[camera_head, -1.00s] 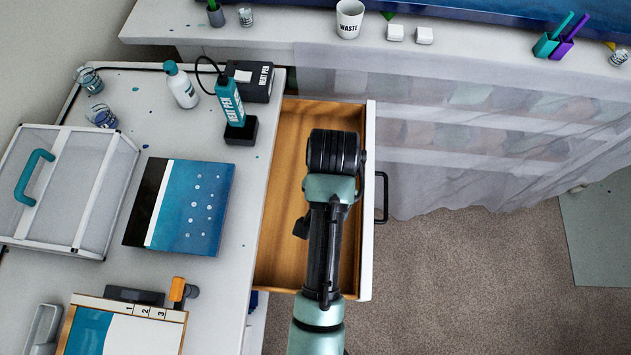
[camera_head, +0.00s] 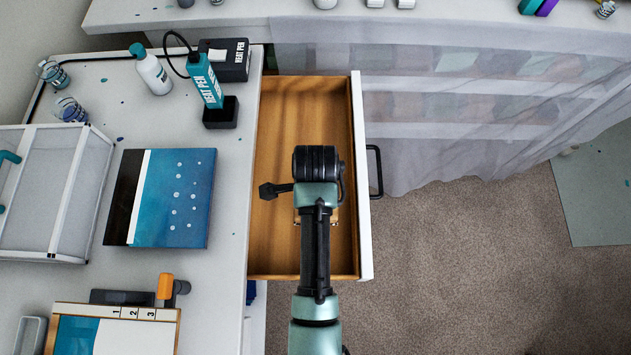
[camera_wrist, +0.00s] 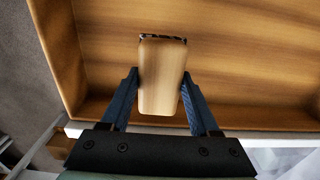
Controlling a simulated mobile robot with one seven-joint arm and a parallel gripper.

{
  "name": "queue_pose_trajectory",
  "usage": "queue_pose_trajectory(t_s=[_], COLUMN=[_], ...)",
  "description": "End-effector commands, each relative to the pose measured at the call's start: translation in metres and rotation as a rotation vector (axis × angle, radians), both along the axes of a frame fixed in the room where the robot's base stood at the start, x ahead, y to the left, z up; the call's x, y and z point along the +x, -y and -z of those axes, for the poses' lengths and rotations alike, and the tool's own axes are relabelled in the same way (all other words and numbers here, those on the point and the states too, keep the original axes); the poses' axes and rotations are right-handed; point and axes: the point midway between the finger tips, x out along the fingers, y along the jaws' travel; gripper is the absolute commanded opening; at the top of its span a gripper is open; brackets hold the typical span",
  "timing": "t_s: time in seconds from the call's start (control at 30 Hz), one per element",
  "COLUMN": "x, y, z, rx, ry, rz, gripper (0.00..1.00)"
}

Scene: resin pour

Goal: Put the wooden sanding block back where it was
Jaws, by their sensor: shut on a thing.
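The wooden sanding block (camera_wrist: 161,80) is pale wood with a dark edge at its far end in the wrist view. My gripper (camera_wrist: 160,92) is shut on it, one finger on each side. In the head view my arm hides most of the block, and a small piece of wood shows beside the wrist. The gripper is over the open wooden drawer (camera_head: 281,130), whose floor looks bare around the block. I cannot tell whether the block touches the drawer floor.
The drawer's white front (camera_head: 362,235) and handle (camera_head: 376,172) are right of my arm. On the worktop at left are a heat pen (camera_head: 205,82) in its stand, a blue panel (camera_head: 178,198), a clear-sided case (camera_head: 50,190) and a numbered board (camera_head: 95,312).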

Motion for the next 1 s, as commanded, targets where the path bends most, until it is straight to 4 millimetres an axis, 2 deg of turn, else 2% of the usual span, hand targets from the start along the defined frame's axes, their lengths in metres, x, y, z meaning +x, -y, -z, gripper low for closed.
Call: queue_pose_trajectory(t_s=[0.3,0.73,0.77,0.9,0.93,1.0], x=[0.0,0.0,0.0,0.0,0.0,0.0], y=[0.0,0.0,0.0,0.0,0.0,0.0], z=[0.038,0.046,0.047,0.046,0.046,0.046], rx=[0.0,0.0,0.0,0.0,0.0,0.0], ry=[-0.002,0.001,0.001,0.001,0.001,0.0], rz=[-0.002,-0.003,-0.002,-0.003,-0.003,-0.003], gripper=[0.1,0.1,0.64,0.89,0.92,0.92])
